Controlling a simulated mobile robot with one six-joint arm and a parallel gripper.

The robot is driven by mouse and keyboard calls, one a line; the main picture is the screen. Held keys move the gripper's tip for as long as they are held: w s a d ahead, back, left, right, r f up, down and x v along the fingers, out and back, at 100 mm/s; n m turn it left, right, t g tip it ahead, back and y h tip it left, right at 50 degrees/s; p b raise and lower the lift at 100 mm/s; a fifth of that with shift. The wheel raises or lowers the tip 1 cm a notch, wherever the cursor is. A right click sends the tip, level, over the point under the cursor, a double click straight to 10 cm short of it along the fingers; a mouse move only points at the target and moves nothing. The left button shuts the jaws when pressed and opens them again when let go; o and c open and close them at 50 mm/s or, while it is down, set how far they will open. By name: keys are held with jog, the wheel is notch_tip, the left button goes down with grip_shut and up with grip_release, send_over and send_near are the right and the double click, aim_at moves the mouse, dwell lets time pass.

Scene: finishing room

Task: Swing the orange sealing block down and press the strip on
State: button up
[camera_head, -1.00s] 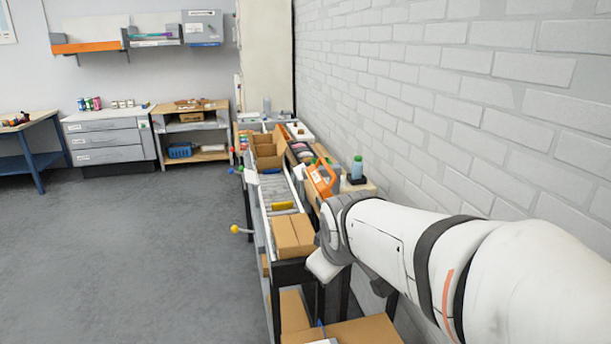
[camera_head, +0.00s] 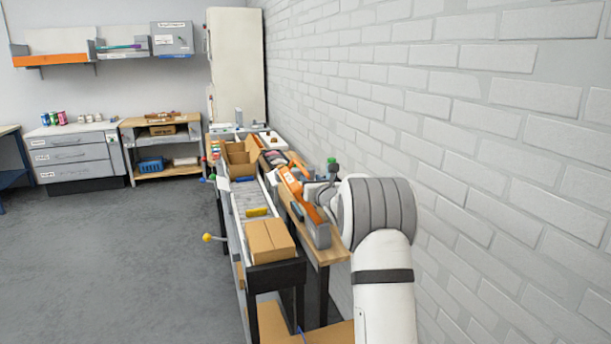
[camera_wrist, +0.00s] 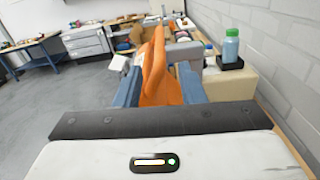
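An orange part (camera_head: 289,184), which I take for the sealing block, runs along the bench on the right, beside a grey housing (camera_head: 317,234). In the wrist view the orange part (camera_wrist: 160,78) rises between the two blue fingers of my gripper (camera_wrist: 159,82) and tapers away from me. The fingers stand apart, one on each side of it. I cannot tell whether they touch it. In the head view my wrist stands right of the orange part and hides some of it. I cannot make out the strip.
A closed carton (camera_head: 268,240) lies on the roller conveyor (camera_head: 247,205), with an open carton (camera_head: 240,158) farther back. A green-capped bottle (camera_wrist: 230,47) stands right of my gripper near the brick wall (camera_head: 460,130). The floor on the left is clear.

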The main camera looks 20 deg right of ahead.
aim_at(306, 172)
jog(key=w+p, duration=0.3)
jog(key=w, duration=0.3)
jog(key=shift+w+r, duration=0.1)
jog(key=shift+w, duration=0.75)
jog(key=shift+c, duration=0.3)
grip_shut()
jog(key=shift+d, duration=0.1)
